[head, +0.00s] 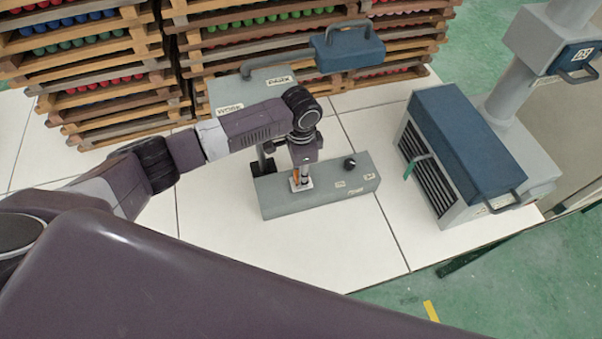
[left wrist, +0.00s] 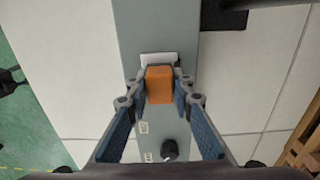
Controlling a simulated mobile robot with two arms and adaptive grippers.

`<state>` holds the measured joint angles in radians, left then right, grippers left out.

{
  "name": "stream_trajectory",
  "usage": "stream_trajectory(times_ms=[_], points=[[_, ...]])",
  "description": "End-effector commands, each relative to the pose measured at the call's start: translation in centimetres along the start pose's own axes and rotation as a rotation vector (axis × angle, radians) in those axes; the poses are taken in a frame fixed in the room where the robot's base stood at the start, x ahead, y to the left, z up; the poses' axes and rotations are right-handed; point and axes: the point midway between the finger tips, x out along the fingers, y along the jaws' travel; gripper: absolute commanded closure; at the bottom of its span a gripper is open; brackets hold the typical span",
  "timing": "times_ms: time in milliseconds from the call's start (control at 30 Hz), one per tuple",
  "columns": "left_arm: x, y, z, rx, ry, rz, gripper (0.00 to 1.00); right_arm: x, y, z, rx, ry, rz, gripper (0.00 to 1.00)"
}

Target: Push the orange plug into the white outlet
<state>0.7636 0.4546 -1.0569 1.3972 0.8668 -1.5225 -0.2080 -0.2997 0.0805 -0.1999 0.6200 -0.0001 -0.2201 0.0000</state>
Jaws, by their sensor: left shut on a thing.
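The orange plug (left wrist: 160,85) is between the fingertips of my left gripper (left wrist: 160,88), which is shut on it. In the head view my left gripper (head: 301,176) points down at the grey box (head: 335,195), with only a sliver of orange showing. The white outlet (left wrist: 158,58) is on the top of the box, partly behind the plug in the wrist view. It also shows under the fingers in the head view (head: 307,185). Whether the plug is inside the outlet or just above it cannot be told. My right gripper is not in view.
A black knob (head: 349,163) stands on the box, right of the outlet. Pallet-like wooden racks (head: 110,85) are behind. A grey machine with a blue cover (head: 465,145) stands at right. The white table (head: 330,250) is clear in front of the box.

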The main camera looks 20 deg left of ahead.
Motion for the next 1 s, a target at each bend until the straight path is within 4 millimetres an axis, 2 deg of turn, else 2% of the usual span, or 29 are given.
stream_trajectory(times_ms=[267, 300, 467, 667, 833, 1000], points=[[0.17, 0.01, 0.01, 0.000, 0.000, 0.000, 1.00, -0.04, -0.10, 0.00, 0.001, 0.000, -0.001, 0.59], [0.18, 0.00, 0.01, 0.000, 0.000, 0.000, 0.77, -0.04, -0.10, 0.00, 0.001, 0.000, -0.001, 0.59], [0.18, 0.00, 0.01, 0.000, 0.000, 0.000, 0.59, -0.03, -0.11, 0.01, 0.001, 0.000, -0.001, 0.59], [0.17, 0.00, 0.01, 0.000, 0.000, 0.000, 0.58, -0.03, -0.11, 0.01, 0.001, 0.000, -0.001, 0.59], [0.18, 0.00, 0.01, 0.000, 0.000, 0.000, 0.41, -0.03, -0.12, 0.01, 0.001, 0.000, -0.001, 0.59], [0.17, 0.00, 0.02, 0.000, 0.000, 0.000, 0.41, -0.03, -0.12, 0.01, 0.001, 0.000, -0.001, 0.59]])
